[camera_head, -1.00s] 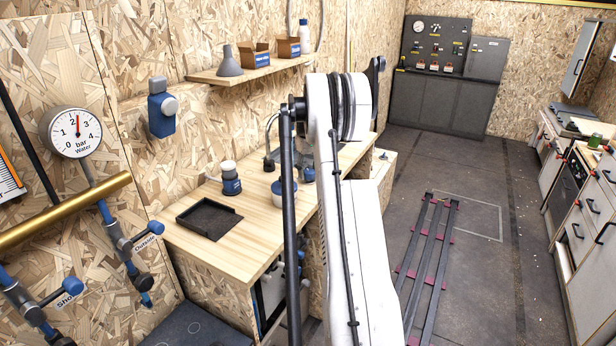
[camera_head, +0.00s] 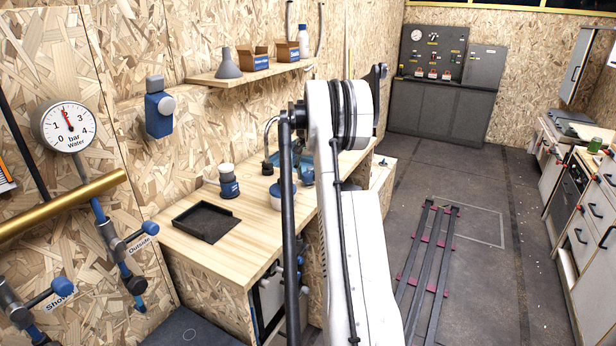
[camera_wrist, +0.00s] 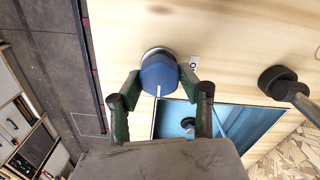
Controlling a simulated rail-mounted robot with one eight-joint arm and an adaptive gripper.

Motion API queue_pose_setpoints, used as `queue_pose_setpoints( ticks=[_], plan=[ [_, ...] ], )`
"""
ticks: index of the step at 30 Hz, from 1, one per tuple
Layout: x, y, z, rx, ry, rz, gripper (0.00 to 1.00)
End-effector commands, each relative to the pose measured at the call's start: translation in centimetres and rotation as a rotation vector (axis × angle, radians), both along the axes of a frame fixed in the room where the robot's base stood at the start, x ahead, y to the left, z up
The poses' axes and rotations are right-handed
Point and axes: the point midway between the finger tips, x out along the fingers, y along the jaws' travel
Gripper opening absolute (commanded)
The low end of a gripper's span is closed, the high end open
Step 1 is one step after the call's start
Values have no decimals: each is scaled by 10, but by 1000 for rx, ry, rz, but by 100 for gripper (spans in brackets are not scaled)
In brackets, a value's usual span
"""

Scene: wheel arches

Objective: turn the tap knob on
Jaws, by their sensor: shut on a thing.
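The round blue tap knob (camera_wrist: 160,72), with a white line on it, stands on the wooden worktop in the wrist view. My gripper (camera_wrist: 161,76) is shut on it, one green-padded finger on each side. The blue sink (camera_wrist: 235,122) with a dark round drain lies below and right of the knob. In the head view the curved tap (camera_head: 268,132) shows at the back of the worktop.
A white and blue container (camera_head: 228,180) and a black tray (camera_head: 206,222) stand on the worktop (camera_head: 245,228). A water gauge (camera_head: 67,127) hangs at the left, its needle between 1 and 2. A shelf (camera_head: 255,72) runs above. The floor at right is open around dark rails.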

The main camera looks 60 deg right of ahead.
Motion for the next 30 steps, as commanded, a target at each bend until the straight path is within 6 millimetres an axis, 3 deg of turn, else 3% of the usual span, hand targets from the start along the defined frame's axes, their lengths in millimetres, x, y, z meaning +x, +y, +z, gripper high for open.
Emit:
queue_pose_setpoints(
  ticks=[21, 22, 26, 30],
  plan=[
    [0, 0, 1, -1, 0, -74, 11],
    [0, 0, 1, -1, 0, -74, 40],
    [0, 0, 0, -1, 0, -73, 56],
    [0, 0, 0, -1, 0, -73, 56]
  ],
)
